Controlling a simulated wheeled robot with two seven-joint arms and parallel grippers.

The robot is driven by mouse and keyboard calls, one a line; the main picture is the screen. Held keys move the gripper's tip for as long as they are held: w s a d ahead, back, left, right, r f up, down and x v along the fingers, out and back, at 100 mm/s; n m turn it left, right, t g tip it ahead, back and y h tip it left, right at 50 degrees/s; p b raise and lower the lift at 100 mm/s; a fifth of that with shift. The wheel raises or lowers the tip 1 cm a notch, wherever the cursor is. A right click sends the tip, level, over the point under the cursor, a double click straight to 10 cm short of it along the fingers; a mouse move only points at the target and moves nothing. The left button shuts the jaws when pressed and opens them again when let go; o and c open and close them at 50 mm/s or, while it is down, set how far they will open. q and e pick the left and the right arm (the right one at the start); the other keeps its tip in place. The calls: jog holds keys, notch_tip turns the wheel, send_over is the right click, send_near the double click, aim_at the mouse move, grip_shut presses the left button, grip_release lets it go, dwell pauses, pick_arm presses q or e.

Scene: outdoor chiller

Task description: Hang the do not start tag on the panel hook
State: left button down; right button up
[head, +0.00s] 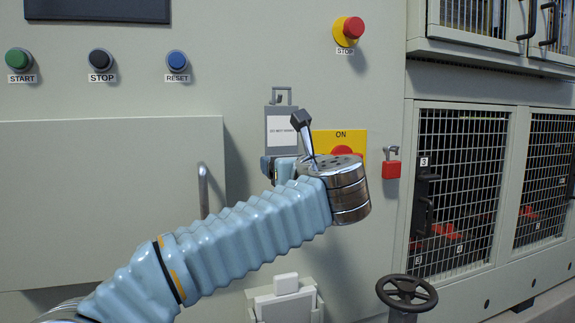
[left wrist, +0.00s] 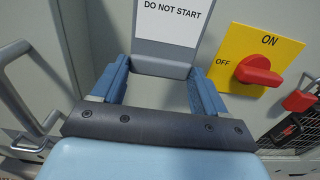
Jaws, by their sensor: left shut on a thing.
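The do not start tag (head: 280,131) is a grey plate with a white label and a loop at its top. It is upright in front of the panel, and its label (left wrist: 172,15) reads "DO NOT START" in the left wrist view. My left gripper (head: 279,168) is shut on the tag's lower part, with one finger on each side in the left wrist view (left wrist: 161,75). The panel hook cannot be made out clearly; I cannot tell whether the loop (head: 281,94) is on it. My right gripper is not in view.
Right of the tag are a yellow ON/OFF plate with a red rotary switch (left wrist: 259,71) and a red padlock (head: 391,169). A red stop button (head: 348,31) is above. A door handle (head: 203,190) sticks out at left. A black handwheel (head: 407,292) stands below.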

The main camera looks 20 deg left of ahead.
pick_arm(q)
jog(key=x, duration=0.4)
jog(key=shift+p, duration=0.4)
jog(key=shift+f, duration=0.1)
jog(key=shift+f+b, duration=0.5)
jog(key=shift+b, duration=0.2)
grip_release()
jog(key=shift+f, duration=0.15)
